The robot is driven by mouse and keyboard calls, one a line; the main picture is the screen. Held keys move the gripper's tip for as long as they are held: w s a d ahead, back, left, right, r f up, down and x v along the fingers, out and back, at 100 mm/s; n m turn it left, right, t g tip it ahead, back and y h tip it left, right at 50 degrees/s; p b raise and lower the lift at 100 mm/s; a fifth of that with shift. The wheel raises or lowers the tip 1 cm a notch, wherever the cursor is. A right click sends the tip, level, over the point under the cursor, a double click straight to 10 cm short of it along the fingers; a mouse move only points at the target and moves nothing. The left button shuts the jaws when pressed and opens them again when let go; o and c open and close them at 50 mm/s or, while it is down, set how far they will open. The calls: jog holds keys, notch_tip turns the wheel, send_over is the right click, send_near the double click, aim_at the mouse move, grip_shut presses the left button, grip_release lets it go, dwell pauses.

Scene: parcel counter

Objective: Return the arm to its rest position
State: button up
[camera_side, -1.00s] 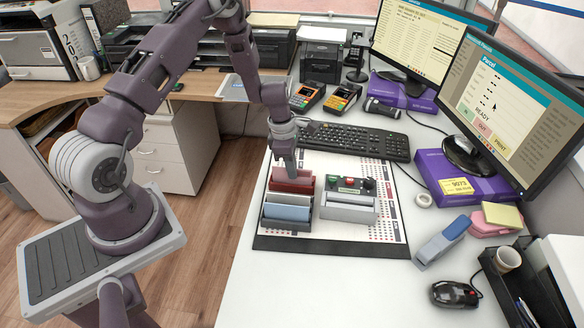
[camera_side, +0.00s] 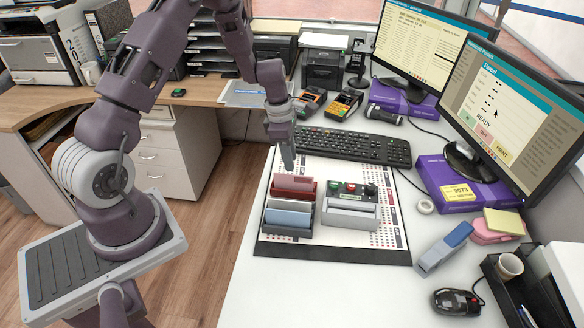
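My arm reaches over the counter from the left. My gripper (camera_side: 288,163) points down just behind the red block in the stamp rack, near the keyboard's left end. Its fingertips look close together, but I cannot tell whether they are open or shut. Nothing shows hanging from it. The rack (camera_side: 289,226) holds a red block (camera_side: 294,184) at the back and grey and light blue blocks (camera_side: 287,220) in front. A gap seems to separate the fingertips from the red block.
A grey button box (camera_side: 348,207) stands right of the rack on a printed mat (camera_side: 330,251). The keyboard (camera_side: 352,145) lies behind. Card terminals (camera_side: 342,105), two monitors (camera_side: 500,105), a blue stapler (camera_side: 443,248) and a mouse (camera_side: 455,300) stand around. The counter's front area is clear.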

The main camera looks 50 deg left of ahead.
jog(key=shift+r, duration=0.15)
jog(key=s+d+r+m+t, duration=0.1)
jog(key=s+d+r+m, duration=0.2)
jog(key=r, duration=0.4)
jog(key=s+d+r+m, duration=0.1)
jog(key=d+r+m, duration=0.2)
jog(key=r+m, duration=0.3)
jog(key=s+d+r+m+t, duration=0.1)
jog(key=s+d+r+m, duration=0.25)
jog(key=r, duration=0.45)
jog(key=s+d+r+m+t, duration=0.1)
jog(key=s+d+r+m, duration=0.1)
jog(key=s+m, duration=0.5)
jog(key=s+d+r+m+t+y, duration=0.1)
jog(key=s+r+m, duration=0.4)
jog(key=s, duration=0.6)
jog(key=shift+s+d+m, duration=0.15)
jog(key=shift+d+m, duration=0.3)
jog(key=shift+m, duration=0.7)
